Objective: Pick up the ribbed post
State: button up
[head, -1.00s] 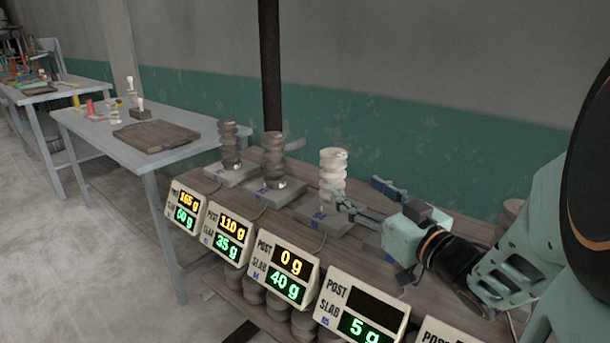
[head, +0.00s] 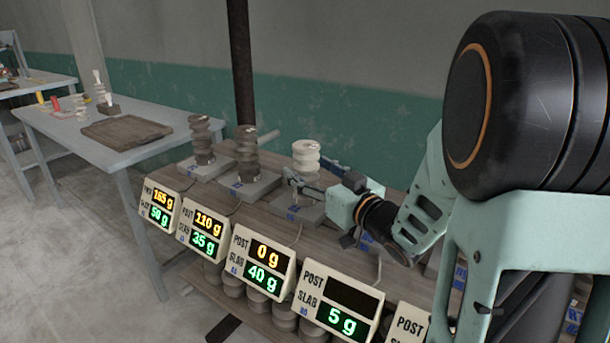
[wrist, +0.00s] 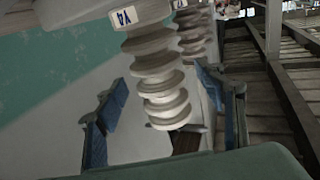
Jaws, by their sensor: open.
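A pale ribbed post (head: 306,156) stands upright on a grey slab (head: 309,211) on the wooden bench. In the wrist view the pale post (wrist: 155,72) appears upside down, reaching down from its labelled slab (wrist: 140,13). My gripper (head: 312,173) is open at this post. Its near finger covers part of the post's lower half in the head view. In the wrist view my gripper (wrist: 162,102) has a blue-padded finger on each side of the post, with gaps visible. Two dark ribbed posts (head: 202,140) (head: 247,150) stand on slabs to the left.
A row of readout boxes lines the bench's front edge; the one showing 0 g and 40 g (head: 262,262) is near the middle. Another shows 5 g for slab (head: 336,303). A grey table (head: 60,127) with a dark board (head: 127,131) stands at the left. A dark pole rises behind.

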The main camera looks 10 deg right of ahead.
jog(key=shift+x, duration=0.9)
jog(key=shift+c, duration=0.3)
jog(key=c, duration=1.5)
jog(key=shift+r, duration=0.1)
grip_shut()
jog(key=shift+r, duration=0.15)
